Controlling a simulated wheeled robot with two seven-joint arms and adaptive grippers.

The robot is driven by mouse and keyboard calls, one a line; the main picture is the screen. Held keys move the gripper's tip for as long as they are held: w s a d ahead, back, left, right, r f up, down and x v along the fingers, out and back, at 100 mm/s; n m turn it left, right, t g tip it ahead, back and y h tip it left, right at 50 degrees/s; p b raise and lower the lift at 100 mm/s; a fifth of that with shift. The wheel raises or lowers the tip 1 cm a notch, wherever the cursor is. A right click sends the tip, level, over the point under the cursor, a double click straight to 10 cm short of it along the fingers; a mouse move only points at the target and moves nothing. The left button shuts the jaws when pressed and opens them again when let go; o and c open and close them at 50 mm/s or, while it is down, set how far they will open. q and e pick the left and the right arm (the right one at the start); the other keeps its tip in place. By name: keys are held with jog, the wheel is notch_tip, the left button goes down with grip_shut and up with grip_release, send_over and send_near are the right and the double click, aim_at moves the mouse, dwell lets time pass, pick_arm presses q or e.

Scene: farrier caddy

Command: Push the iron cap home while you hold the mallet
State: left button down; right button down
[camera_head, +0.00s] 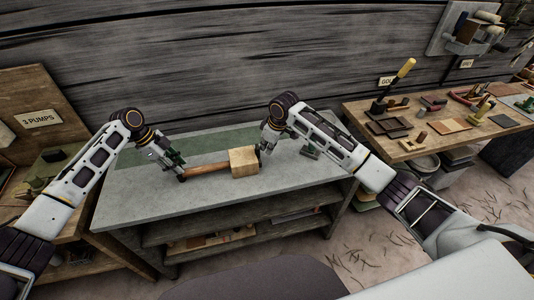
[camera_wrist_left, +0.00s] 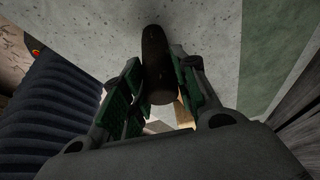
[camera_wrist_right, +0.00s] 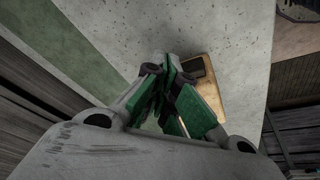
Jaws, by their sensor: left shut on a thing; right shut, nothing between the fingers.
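The mallet has a pale wooden block head (camera_head: 243,161) and a brown handle (camera_head: 207,168), held roughly level over the grey bench. My left gripper (camera_head: 180,174) is shut on the handle near its free end; the dark handle (camera_wrist_left: 156,62) lies between the fingers in the left wrist view. My right gripper (camera_head: 265,148) is shut and empty, close beside the head's right end. In the right wrist view, a dark square piece (camera_wrist_right: 193,68), apparently the iron cap, shows at the mallet head (camera_wrist_right: 208,98) by the right fingertips (camera_wrist_right: 163,68). Contact and the cap's depth are unclear.
The grey bench top (camera_head: 130,205) has a green strip (camera_head: 215,140) along its back and open shelves below. A wooden table (camera_head: 440,140) with tools, trays and a yellow-handled tool (camera_head: 405,70) stands right. Another table with a "3 PUMPS" sign (camera_head: 42,119) stands left.

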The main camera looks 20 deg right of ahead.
pick_arm(q)
jog(key=shift+f, duration=0.15)
pick_arm(e)
jog(key=shift+r, duration=0.3)
jog(key=shift+r, duration=1.4)
jog(key=shift+r, duration=0.1)
jog(key=shift+d+r, duration=0.25)
jog(key=shift+r, duration=0.6)
jog(key=shift+d+r, duration=0.25)
jog(key=shift+r, duration=0.55)
pick_arm(q)
jog(key=c, duration=1)
grip_release()
jog(key=shift+c, duration=0.2)
